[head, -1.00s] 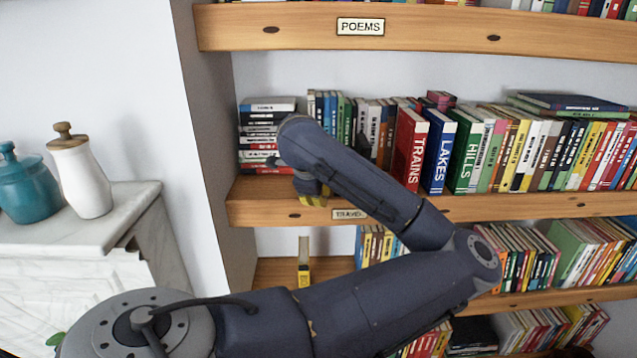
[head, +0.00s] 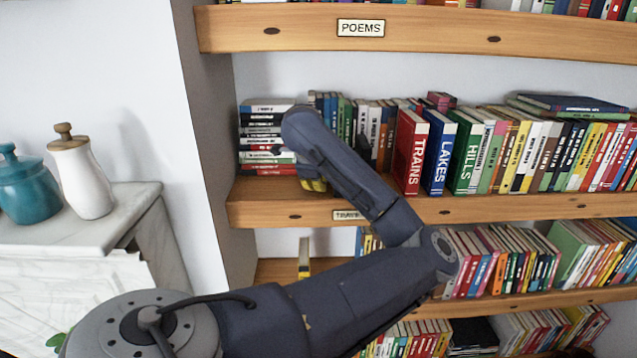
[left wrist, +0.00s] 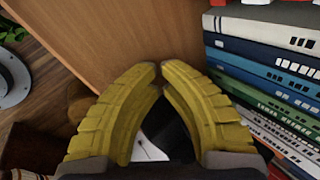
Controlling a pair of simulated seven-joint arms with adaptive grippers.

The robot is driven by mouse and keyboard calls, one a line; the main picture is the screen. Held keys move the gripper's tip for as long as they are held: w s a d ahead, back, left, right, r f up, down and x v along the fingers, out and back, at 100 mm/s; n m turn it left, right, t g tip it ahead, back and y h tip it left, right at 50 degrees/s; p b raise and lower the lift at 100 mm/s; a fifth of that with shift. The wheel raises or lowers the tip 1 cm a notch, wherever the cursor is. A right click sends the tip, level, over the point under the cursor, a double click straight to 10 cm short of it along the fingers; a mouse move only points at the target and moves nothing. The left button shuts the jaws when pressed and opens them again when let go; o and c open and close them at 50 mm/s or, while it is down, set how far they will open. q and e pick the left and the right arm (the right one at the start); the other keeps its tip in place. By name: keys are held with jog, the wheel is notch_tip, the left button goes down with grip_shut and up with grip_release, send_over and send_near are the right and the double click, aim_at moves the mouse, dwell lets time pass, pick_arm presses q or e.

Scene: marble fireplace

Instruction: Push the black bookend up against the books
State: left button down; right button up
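My left gripper (head: 314,184) is at the front of the middle shelf, mostly behind my own arm in the head view. In the left wrist view its two yellow fingers (left wrist: 161,76) meet at the tips, with nothing clearly gripped. A black patch (left wrist: 176,138) shows in the gap behind the fingers; I cannot tell whether it is the bookend. No bookend can be made out for sure in the head view, where my arm covers part of the shelf. The upright books (head: 372,125) stand in a row, with Trains, Lakes and Hills at the front.
A stack of flat books (head: 262,112) lies at the left end of the middle shelf (head: 470,208); its spines (left wrist: 262,75) are close to the right of my fingers. The Poems shelf (head: 430,35) is above. A white jar (head: 80,180) and teal jar (head: 27,190) stand on the mantel.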

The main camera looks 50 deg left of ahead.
dwell(0.4)
pick_arm(q)
jog(key=shift+w+d, duration=0.95)
jog(key=shift+w, duration=0.25)
jog(key=shift+w+d, duration=0.9)
jog(key=shift+w, duration=0.25)
jog(key=shift+s+a, duration=1.1)
jog(key=shift+s, duration=0.3)
jog(key=s+d, duration=0.8)
jog(key=d, duration=0.3)
jog(key=shift+s, duration=0.35)
jog(key=shift+w, duration=0.1)
jog(key=w+a, duration=0.2)
jog(key=a, duration=0.1)
jog(key=w+a, duration=0.3)
jog(key=a, duration=0.1)
jog(key=w+a, duration=0.3)
jog(key=shift+a, duration=0.15)
